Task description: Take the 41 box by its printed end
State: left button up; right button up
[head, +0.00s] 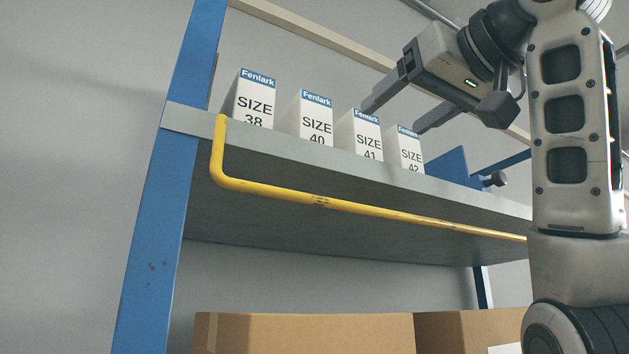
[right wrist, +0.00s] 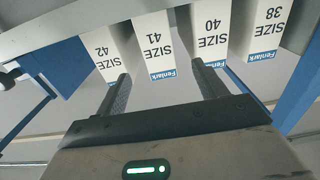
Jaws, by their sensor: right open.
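The 41 box (head: 360,132) is a white box with a blue Fenlark band, standing on the high shelf between the 40 box (head: 309,117) and the 42 box (head: 405,149). The shelf edge hides its lower part in the head view. My right gripper (head: 394,118) is open and empty, above and beside the 41 and 42 boxes in the picture. In the right wrist view the 41 box (right wrist: 154,45) appears upside down, in line with the gap between the two fingers (right wrist: 163,76). I see no finger clearly touching it. My left gripper is not in view.
The 38 box (head: 253,98) stands at the left of the row. A yellow rail (head: 340,202) runs along the shelf's front (head: 300,146). A blue post (head: 165,200) rises at left, and a blue bracket (head: 448,165) sits right of the boxes. Cardboard boxes (head: 310,332) are below.

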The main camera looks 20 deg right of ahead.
aim_at(368, 140)
jog(key=w, duration=0.2)
jog(key=w+p, duration=0.1)
jog(key=w, duration=0.1)
jog(key=w+a, duration=0.1)
jog(key=w, duration=0.1)
jog(key=shift+w+p, duration=0.3)
jog(key=shift+w, duration=0.35)
jog(key=shift+w+f, duration=0.2)
jog(key=shift+w, duration=0.35)
jog(key=w+p, duration=0.1)
jog(key=w, duration=0.1)
jog(key=w+f+p, duration=0.1)
jog(key=shift+w+a, duration=0.15)
jog(key=shift+w, duration=0.2)
jog(key=shift+w+a, duration=0.1)
jog(key=shift+w, duration=0.3)
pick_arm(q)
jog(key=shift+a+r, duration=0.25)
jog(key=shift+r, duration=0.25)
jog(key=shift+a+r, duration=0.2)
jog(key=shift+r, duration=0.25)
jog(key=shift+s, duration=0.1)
pick_arm(e)
jog(key=c, duration=1.1)
